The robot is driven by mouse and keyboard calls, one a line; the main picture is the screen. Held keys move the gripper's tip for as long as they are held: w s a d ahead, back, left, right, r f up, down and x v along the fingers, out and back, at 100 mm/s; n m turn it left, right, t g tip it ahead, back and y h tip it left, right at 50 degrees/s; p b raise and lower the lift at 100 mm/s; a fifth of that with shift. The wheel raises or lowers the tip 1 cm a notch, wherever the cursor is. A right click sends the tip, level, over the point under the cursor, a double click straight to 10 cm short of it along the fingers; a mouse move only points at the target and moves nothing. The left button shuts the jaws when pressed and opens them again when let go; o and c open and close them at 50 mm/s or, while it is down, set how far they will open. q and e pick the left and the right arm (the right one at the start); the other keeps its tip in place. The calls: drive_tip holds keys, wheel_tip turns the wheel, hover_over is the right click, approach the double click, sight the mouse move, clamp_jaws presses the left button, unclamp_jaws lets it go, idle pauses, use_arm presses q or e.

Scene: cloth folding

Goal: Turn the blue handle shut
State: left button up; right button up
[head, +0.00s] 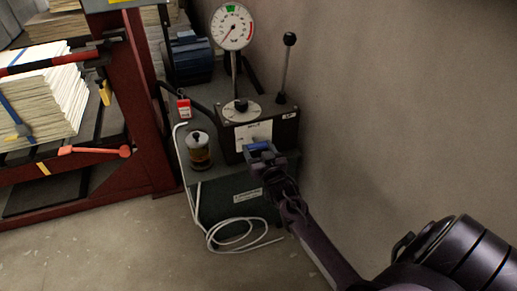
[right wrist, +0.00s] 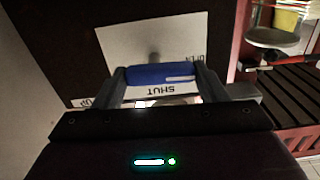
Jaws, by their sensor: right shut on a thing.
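The blue handle (head: 258,147) is on the front of a dark control box (head: 262,118), low on its white label plate (head: 254,133). In the right wrist view the handle (right wrist: 160,74) lies crosswise between my two fingers. The plate (right wrist: 150,42) there shows "OPEN" at one side and "SHUT" beside the handle. My right gripper (head: 260,151) is shut on the handle, and its arm comes in from the lower right. My left gripper is in neither view.
A round gauge (head: 232,27) and a black-knobbed lever (head: 285,68) rise from the box. A white hose (head: 232,243) coils on the floor. A red rack (head: 140,110) stands left; a bare wall (head: 400,100) is right.

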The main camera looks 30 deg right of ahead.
drive_tip(key=m+p, duration=0.1)
drive_tip(key=m, duration=0.2)
drive_tip(key=m+p, duration=0.1)
drive_tip(key=shift+r+m+p, duration=0.25)
drive_tip(key=shift+m+p, duration=0.05)
drive_tip(key=shift+p, duration=0.05)
drive_tip(key=m+p, duration=0.2)
drive_tip(key=m, duration=0.3)
drive_tip(key=shift+d+m, duration=0.15)
drive_tip(key=shift+m, duration=0.15)
drive_tip(key=m+p, duration=0.2)
drive_tip(key=m, duration=0.2)
drive_tip(key=shift+d, duration=0.15)
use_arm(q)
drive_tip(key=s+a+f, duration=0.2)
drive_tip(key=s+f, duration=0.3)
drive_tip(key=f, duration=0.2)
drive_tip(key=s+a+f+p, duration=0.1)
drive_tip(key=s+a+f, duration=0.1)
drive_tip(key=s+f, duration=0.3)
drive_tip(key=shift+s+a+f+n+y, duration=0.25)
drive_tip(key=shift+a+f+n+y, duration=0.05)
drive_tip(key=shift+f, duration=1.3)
use_arm(e)
drive_tip(key=shift+s+d+m, duration=0.1)
drive_tip(key=shift+m, duration=1.5)
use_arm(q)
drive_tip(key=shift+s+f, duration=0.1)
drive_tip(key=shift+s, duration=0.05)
